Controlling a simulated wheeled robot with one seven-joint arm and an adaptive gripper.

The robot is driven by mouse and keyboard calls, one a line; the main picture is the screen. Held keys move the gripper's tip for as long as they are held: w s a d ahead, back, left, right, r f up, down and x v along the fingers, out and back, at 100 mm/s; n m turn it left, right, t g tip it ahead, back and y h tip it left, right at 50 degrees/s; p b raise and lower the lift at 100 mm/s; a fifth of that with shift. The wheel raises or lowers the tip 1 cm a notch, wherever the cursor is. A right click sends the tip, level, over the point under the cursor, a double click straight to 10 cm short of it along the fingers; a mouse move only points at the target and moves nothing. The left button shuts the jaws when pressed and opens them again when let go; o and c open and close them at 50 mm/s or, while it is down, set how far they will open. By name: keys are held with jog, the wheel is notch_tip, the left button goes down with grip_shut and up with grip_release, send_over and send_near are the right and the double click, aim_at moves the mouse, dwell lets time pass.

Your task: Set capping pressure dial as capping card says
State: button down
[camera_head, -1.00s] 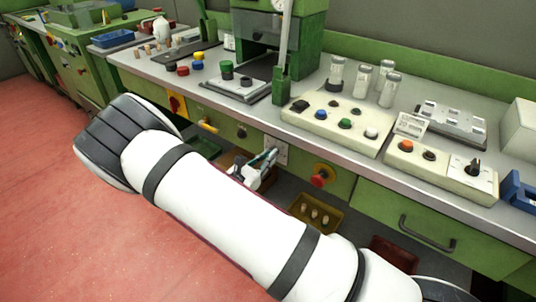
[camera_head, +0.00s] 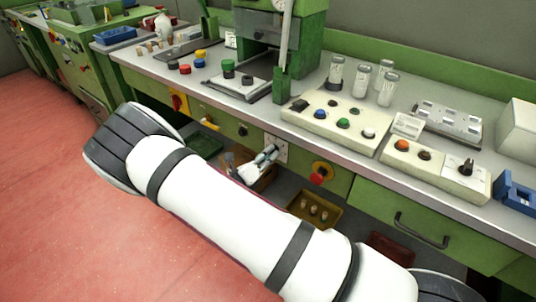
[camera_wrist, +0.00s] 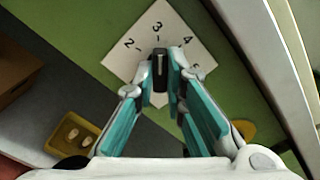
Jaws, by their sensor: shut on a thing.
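The dial is a black knob (camera_wrist: 160,68) on a white plate (camera_wrist: 172,32) marked 2, 3, 4 and, partly hidden, 5. The plate also shows on the green bench front in the head view (camera_head: 282,146). My gripper (camera_wrist: 162,72) is shut on the knob, with one finger on each side. The knob's upper end lies just below the 3, pointing at or near it. In the head view my gripper (camera_head: 264,157) reaches the plate from the left. A small white card (camera_head: 408,124) stands on the bench; its print is too small to read.
A red button on a yellow plate (camera_head: 320,174) is right of the dial. A yellow tray (camera_head: 332,222) with several corks lies below. A control panel (camera_head: 345,112) and a second black knob (camera_head: 466,167) are on the bench top.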

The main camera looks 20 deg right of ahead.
jog(key=shift+s+f+n, duration=0.1)
jog(key=shift+f+n, duration=0.05)
jog(key=shift+n, duration=0.25)
jog(key=c, duration=1.6)
grip_release()
jog(key=shift+c, duration=0.2)
jog(key=v, duration=1.2)
